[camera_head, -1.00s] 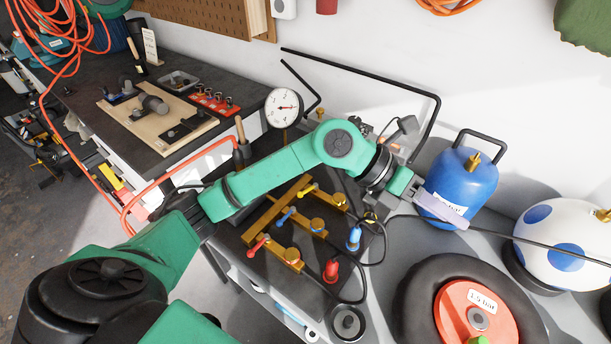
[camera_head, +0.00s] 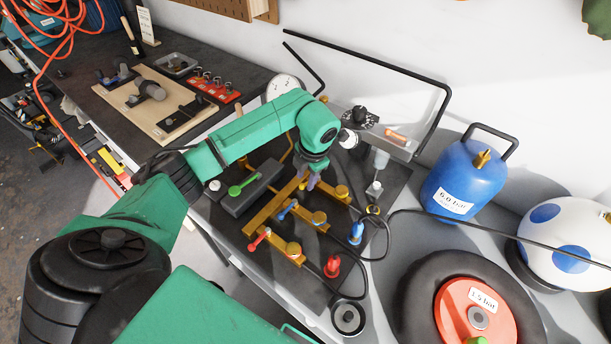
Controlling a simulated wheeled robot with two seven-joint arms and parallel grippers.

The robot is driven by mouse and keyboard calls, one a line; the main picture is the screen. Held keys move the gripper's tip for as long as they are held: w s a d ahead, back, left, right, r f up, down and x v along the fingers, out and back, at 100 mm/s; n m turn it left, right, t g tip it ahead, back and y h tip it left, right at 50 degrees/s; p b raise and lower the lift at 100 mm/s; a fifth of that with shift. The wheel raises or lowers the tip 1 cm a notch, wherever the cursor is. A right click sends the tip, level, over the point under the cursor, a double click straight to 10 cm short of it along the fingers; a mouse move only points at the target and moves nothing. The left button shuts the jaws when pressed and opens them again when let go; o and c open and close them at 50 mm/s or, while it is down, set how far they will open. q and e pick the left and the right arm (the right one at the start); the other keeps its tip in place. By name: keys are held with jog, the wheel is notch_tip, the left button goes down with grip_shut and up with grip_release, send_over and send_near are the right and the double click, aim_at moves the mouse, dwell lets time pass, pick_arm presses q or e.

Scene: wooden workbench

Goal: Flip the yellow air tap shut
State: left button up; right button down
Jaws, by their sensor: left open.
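The brass manifold (camera_head: 268,216) lies on the dark board, with a red tap (camera_head: 260,239), a blue tap (camera_head: 288,209) and the yellow air tap (camera_head: 302,184) on its branches. The yellow tap is at the far branch and mostly hidden by my left gripper. I cannot tell whether the fingers touch the lever or which way the lever points. My right gripper is not in view.
Right of the manifold are a blue plug (camera_head: 355,233), a red plug (camera_head: 332,266) and black hoses. A green-handled lever (camera_head: 243,187) sits on a dark block to the left. A gauge (camera_head: 283,87) is partly behind my arm. A blue tank (camera_head: 462,178) and tyre (camera_head: 425,285) stand right.

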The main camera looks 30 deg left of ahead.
pick_arm(q)
jog(key=shift+f, duration=0.65)
grip_shut()
jog(key=shift+d+f+n+b, duration=0.2)
jog(key=shift+d+n+b, duration=0.15)
jog(key=shift+n+b, duration=0.55)
jog(key=shift+d+r+n, duration=0.15)
jog(key=shift+d+n, duration=0.15)
jog(key=shift+n, duration=0.4)
jog(key=shift+r+g, duration=0.1)
jog(key=shift+g, duration=0.2)
grip_release()
jog(key=shift+s, duration=0.1)
